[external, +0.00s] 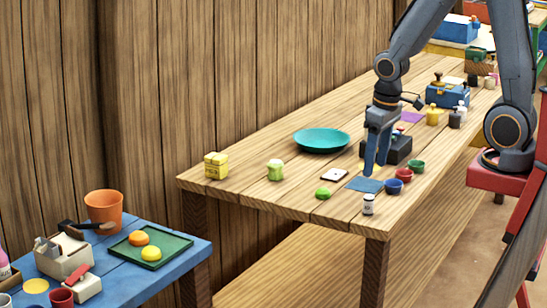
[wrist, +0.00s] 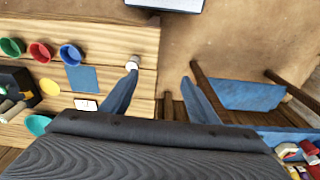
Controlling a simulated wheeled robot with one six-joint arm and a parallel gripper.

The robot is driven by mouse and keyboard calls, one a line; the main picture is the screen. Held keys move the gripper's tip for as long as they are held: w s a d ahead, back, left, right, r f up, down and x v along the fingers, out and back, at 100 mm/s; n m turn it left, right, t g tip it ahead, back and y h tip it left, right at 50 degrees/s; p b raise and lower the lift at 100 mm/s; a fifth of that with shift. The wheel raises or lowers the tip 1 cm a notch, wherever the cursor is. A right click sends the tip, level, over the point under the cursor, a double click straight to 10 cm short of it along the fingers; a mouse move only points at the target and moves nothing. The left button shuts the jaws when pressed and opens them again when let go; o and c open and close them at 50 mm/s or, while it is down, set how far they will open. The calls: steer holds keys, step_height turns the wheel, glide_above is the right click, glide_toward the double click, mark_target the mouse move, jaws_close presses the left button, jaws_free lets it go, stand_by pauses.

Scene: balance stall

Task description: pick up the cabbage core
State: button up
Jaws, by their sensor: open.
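The likely cabbage core (external: 275,171) is a small pale green and whitish lump standing on the wooden table, between a yellow block and a green ball. It does not show in the wrist view, where my gripper body hides much of the lower part. My gripper (external: 376,172) points down over the table's right part, near the blue cloth, to the right of the core and well apart from it. In the wrist view its two fingers (wrist: 160,76) are spread apart with nothing held between them.
The yellow block (external: 215,166), green ball (external: 323,193), white card (external: 334,175) and teal plate (external: 321,140) are around the core. Blue cloth (external: 365,185), several small bowls and a white jar (external: 368,204) are near my gripper. A lower blue table (external: 190,244) stands at left.

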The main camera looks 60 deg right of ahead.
steer(key=w+d+f+m+b, duration=0.1)
steer(key=w+d+m, duration=0.3)
steer(key=w, duration=0.6)
steer(key=w+d+f+m+b, duration=0.1)
steer(key=w+m, duration=0.5)
steer(key=w, duration=0.4)
steer(key=m+g+b, duration=0.1)
steer(key=m+b, duration=0.2)
steer(key=m, duration=0.8)
glide_above(276, 162)
steer(key=f, duration=0.5)
steer(key=shift+s, duration=0.2)
steer(key=shift+w+f, duration=0.1)
steer(key=shift+f, duration=0.45)
steer(key=shift+w+f+p, duration=0.2)
steer(key=shift+f+p, duration=1.45)
steer(key=shift+f, duration=1.75)
steer(key=shift+c, duration=0.3)
steer(key=c, duration=1.1)
